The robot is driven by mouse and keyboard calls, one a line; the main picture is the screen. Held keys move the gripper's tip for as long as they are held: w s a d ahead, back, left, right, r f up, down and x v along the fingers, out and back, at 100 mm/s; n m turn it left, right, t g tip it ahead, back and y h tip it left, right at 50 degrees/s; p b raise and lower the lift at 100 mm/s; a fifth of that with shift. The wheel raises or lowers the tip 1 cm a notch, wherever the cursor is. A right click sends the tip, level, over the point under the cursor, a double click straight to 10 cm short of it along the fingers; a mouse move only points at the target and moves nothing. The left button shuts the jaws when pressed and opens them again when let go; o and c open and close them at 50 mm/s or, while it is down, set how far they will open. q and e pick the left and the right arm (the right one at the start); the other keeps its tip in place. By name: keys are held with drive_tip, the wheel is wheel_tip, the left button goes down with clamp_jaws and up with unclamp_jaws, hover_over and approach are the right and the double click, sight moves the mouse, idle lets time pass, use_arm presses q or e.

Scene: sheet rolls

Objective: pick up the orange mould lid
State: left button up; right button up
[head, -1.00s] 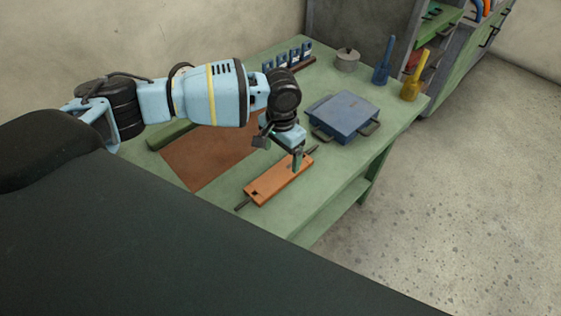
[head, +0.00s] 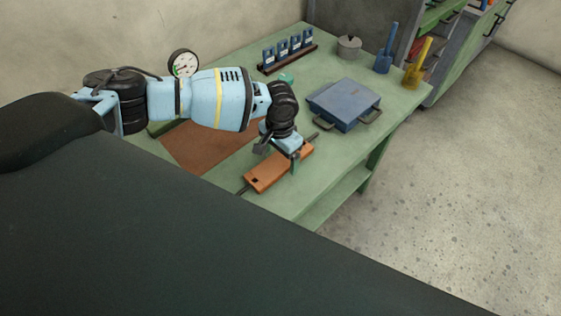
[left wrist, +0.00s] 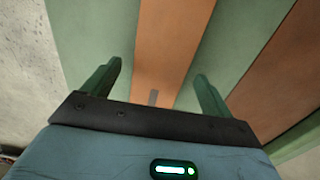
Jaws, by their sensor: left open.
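The orange mould lid (head: 266,176) is a long flat bar with a dark rod or handle at each end, lying on the green table near its front edge. My left gripper (head: 284,156) is open over the far half of the lid, pointing down. One green finger shows at the lid's front side; the other is hidden in the head view. In the left wrist view the lid (left wrist: 168,45) runs between the two spread green fingers (left wrist: 158,82), with a gap on each side. I cannot tell how far down the fingertips reach. My right gripper is not in view.
A brown sheet (head: 200,150) lies behind the lid on the green table (head: 300,205). A blue box with handles (head: 345,102) stands to the right. Further back are a grey pot (head: 349,46), a rack of blue items (head: 288,50), and blue (head: 384,55) and yellow (head: 417,68) tools.

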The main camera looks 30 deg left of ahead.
use_arm(q)
drive_tip(key=shift+f, duration=0.55)
drive_tip(key=c, duration=1.6)
drive_tip(key=shift+r, duration=0.1)
drive_tip(key=shift+c, duration=0.3)
drive_tip(key=shift+w+r, duration=0.1)
drive_tip(key=shift+r, duration=0.75)
wheel_tip(320, 180, up, 2)
drive_tip(key=s+d+r, duration=0.1)
drive_tip(key=s+d, duration=0.3)
drive_tip(key=d, duration=1.1)
drive_tip(key=shift+d+r, duration=0.2)
drive_tip(key=shift+d, duration=0.1)
